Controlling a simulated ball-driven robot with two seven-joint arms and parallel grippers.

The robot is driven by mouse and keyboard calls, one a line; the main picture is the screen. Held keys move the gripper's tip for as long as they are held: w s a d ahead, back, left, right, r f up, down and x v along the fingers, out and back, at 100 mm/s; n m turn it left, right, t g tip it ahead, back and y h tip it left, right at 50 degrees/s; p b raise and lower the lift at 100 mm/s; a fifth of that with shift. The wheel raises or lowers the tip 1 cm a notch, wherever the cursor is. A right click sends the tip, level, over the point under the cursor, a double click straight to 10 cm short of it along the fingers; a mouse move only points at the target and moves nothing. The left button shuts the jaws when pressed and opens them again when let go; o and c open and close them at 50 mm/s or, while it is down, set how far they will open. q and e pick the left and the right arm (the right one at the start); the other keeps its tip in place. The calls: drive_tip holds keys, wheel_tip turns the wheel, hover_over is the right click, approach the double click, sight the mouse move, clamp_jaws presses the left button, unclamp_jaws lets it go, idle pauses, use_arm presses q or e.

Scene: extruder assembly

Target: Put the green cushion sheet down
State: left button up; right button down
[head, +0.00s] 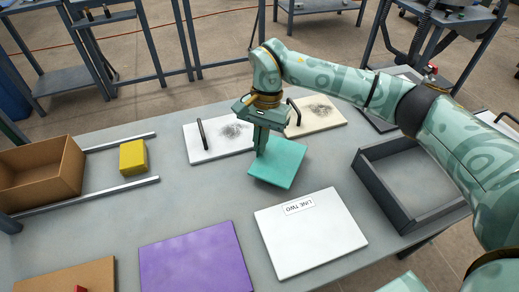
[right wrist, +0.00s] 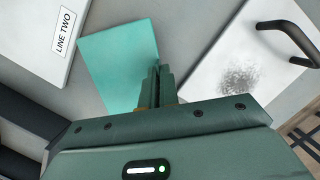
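The green cushion sheet (head: 283,166) is a flat teal square near the middle of the grey table, in the head view. It also shows in the right wrist view (right wrist: 115,62), left of the fingers. My right gripper (head: 260,148) points down at the sheet's upper left edge. In the right wrist view its fingers (right wrist: 156,82) are close together and appear shut on that edge. Whether the sheet touches the table or hangs just above it, I cannot tell. My left gripper is not in view.
A white LINE TWO board (head: 308,240) lies in front of the sheet, with a purple sheet (head: 198,262) beside it. Handled plates (head: 218,151) (head: 318,120) lie behind. A dark open tray (head: 378,200) stands right. A yellow block (head: 133,157) and brown box (head: 75,165) are left.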

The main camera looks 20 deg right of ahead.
drive_tip(key=x, duration=0.2)
drive_tip(key=shift+w+d+f+b, duration=0.1)
drive_tip(key=shift+d+f+b, duration=0.05)
drive_tip(key=shift+f+b, duration=0.3)
drive_tip(key=shift+r, duration=0.1)
drive_tip(key=c, duration=2.1)
unclamp_jaws()
drive_tip(key=o, duration=0.5)
drive_tip(key=shift+c, duration=0.2)
drive_tip(key=p+v, duration=0.3)
drive_tip(key=v, duration=0.9)
drive_tip(key=shift+p, duration=0.3)
drive_tip(key=shift+w+d, duration=0.1)
